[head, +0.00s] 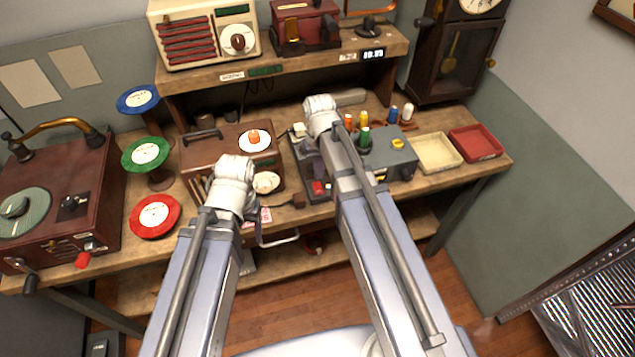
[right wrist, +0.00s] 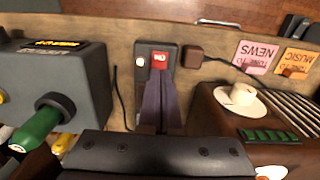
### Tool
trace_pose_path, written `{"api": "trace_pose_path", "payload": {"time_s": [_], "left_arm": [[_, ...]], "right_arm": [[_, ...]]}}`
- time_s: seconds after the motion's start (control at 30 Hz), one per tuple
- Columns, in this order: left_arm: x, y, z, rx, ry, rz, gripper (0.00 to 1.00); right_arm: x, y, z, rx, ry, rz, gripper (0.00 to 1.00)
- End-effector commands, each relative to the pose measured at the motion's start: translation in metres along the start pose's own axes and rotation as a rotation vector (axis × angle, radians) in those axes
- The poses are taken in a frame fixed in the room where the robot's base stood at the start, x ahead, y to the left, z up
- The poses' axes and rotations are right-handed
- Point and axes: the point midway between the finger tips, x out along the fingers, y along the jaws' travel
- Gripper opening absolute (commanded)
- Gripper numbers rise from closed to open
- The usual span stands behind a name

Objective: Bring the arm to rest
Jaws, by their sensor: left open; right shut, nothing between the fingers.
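My left gripper (head: 268,237) is partly hidden by its white wrist in the head view. It is open, over the front edge of the workbench. My right gripper (right wrist: 161,100) is shut and empty in the right wrist view. Its purple fingertips lie just before a small box with a red switch (right wrist: 159,61); I cannot tell whether they touch it. The red switch also shows in the head view (head: 318,188), beside my right arm, which hides the right fingers there.
Record stands and a gramophone (head: 55,195) stand left. Cream (head: 438,153) and red trays (head: 475,142) lie right. A shelf (head: 290,62) crosses the back.

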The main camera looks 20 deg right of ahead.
Motion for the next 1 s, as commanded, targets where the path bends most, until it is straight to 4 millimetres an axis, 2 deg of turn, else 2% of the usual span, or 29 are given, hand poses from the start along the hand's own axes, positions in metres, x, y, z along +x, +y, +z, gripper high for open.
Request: {"api": "trace_pose_path", "payload": {"time_s": [0.07,0.4,0.47,0.6,0.7,0.8,0.9,1.0], "left_arm": [[-0.007,-0.001,0.0,0.0,0.0,0.0,0.71],[-0.006,-0.001,0.0,0.0,0.0,0.0,0.71],[-0.006,-0.001,0.0,0.0,0.0,0.0,0.71],[-0.005,-0.001,0.0,0.0,0.0,0.0,0.71],[-0.005,-0.001,0.0,0.0,0.0,0.0,0.71],[-0.005,0.0,0.0,0.0,0.0,0.0,0.71],[-0.005,0.0,0.0,0.0,0.0,0.0,0.71],[-0.005,0.0,0.0,0.0,0.0,0.0,0.71]], "right_arm": [[-0.007,0.0,0.0,0.0,0.0,0.0,0.0],[-0.006,-0.004,0.004,-0.009,-0.002,0.002,0.0],[-0.006,-0.016,0.016,-0.032,-0.006,0.008,0.0],[-0.006,-0.058,0.064,-0.132,-0.022,0.04,0.0],[-0.006,-0.083,0.098,-0.202,-0.033,0.065,0.0],[-0.006,-0.098,0.122,-0.255,-0.039,0.085,0.0],[-0.006,-0.106,0.136,-0.286,-0.042,0.098,0.0],[-0.006,-0.109,0.141,-0.298,-0.044,0.104,0.0]]}}
